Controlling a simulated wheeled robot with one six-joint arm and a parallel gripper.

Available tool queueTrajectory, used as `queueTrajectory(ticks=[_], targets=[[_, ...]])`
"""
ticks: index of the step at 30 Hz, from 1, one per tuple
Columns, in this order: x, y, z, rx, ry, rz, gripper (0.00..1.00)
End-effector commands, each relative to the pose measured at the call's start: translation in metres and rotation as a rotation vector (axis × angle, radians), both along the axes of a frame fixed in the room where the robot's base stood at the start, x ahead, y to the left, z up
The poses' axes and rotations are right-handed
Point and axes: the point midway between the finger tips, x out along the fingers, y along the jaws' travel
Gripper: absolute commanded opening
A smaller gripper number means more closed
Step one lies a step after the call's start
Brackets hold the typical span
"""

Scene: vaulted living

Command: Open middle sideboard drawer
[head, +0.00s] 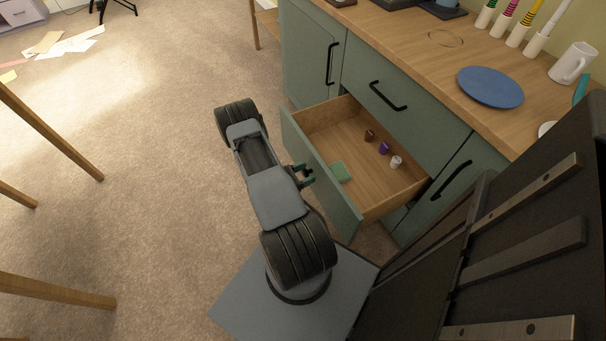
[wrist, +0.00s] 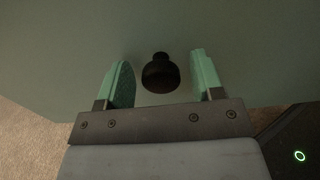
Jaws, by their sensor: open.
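The sideboard (head: 312,55) is grey-green with a wooden top. Its drawer (head: 375,185), under a closed upper drawer, stands pulled well out, showing a wooden inside. My gripper (head: 308,174) is at the outer side of the drawer front (head: 322,178). In the wrist view my gripper (wrist: 162,82) is open, with a dark piece (wrist: 160,74), apparently the handle, between its green fingertips and a gap on each side. The handle is hidden in the head view.
The closed upper drawer (head: 365,88) has a black handle, as do the doors on both sides. A blue plate (head: 490,87) and a white mug (head: 572,63) stand on top. Wooden legs (head: 55,135) stand at the left. Carpet (head: 150,190) between is clear.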

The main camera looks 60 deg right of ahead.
Motion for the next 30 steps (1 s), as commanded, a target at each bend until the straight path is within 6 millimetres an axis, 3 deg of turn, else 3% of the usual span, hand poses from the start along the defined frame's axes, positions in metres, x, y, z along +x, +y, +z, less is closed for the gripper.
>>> queueTrajectory(ticks=[7,21,30], targets=[[0.012,0.018,0.001,0.0,0.0,0.006,0.61],[0.056,0.097,0.0,0.0,-0.001,0.005,0.61],[0.068,0.119,0.0,0.0,0.0,0.001,0.61]])
